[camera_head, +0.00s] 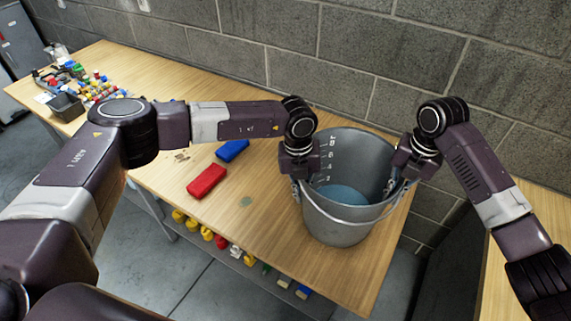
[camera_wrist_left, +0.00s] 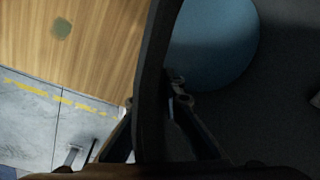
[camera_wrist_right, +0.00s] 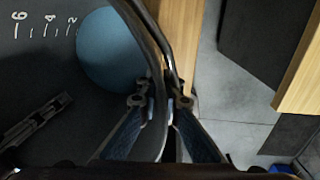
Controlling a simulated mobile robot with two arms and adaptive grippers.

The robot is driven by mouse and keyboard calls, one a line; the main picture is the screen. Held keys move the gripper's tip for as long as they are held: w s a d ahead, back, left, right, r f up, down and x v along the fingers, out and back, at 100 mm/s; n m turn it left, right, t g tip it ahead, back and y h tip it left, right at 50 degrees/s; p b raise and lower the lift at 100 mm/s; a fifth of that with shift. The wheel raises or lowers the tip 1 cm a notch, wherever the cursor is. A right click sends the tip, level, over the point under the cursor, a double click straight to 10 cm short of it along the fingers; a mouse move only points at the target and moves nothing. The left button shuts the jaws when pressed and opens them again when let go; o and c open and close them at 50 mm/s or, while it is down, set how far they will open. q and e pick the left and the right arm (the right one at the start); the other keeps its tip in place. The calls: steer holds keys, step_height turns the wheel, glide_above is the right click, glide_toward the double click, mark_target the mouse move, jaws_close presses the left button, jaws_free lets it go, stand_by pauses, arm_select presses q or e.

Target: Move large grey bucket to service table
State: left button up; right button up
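The large grey bucket (camera_head: 337,229) stands upright on the right end of the wooden table, with a round blue surface inside and its wire handle hanging at the front. My left gripper (camera_head: 297,180) is at its left rim. In the left wrist view the bucket wall (camera_wrist_left: 152,90) runs between the fingers, which look shut on it; one fingertip is partly hidden. My right gripper (camera_head: 399,178) is at the right rim. In the right wrist view its fingers (camera_wrist_right: 161,103) are shut on the wall from both sides. I cannot tell which table is the service table.
A red block (camera_head: 207,180) and a blue block (camera_head: 232,150) lie left of the bucket on the wooden table (camera_head: 262,229). Many small coloured items crowd its far left end. Another wooden surface (camera_head: 500,285) lies at right, beyond a floor gap. A block wall stands behind.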

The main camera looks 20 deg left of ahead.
arm_select(q)
steer(key=o, duration=0.3)
arm_select(e)
steer(key=o, duration=0.3)
steer(key=shift+s+r, duration=0.1)
arm_select(q)
steer(key=shift+r, duration=0.1)
steer(key=r, duration=0.7)
steer(key=a+r, duration=0.1)
steer(key=r, duration=0.3)
steer(key=shift+s+r, duration=0.15)
steer(key=shift+r, duration=0.25)
arm_select(e)
steer(key=shift+r, duration=0.25)
steer(key=r, duration=0.7)
steer(key=d+r, duration=0.1)
steer(key=r, duration=0.3)
steer(key=shift+s+r, duration=0.15)
steer(key=shift+r, duration=0.05)
